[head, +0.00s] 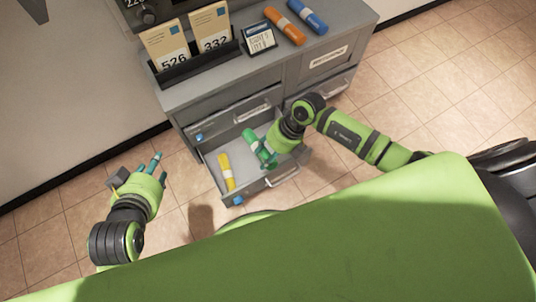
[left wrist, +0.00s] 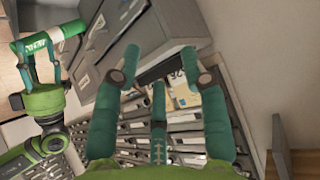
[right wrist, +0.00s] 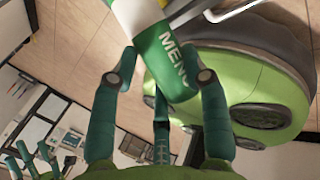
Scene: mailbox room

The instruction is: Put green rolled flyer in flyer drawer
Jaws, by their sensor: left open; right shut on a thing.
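The green rolled flyer (head: 254,143) has a white band and is held by my right gripper (head: 267,151) above the open drawer. In the right wrist view the flyer (right wrist: 163,50) shows "MENU" lettering between the fingers. It also shows in the left wrist view (left wrist: 52,38), in the right gripper. The open flyer drawer (head: 258,188) is grey and holds a yellow rolled flyer (head: 226,170) on its left side. I cannot tell whether the green flyer touches the drawer floor. My left gripper (head: 152,165) is open and empty, left of the drawer.
The grey cabinet (head: 290,70) carries an orange roll (head: 285,27), a blue roll (head: 307,15), a small display (head: 258,38) and a black holder (head: 200,66) with numbered envelopes. The drawer handle (head: 283,178) juts out in front.

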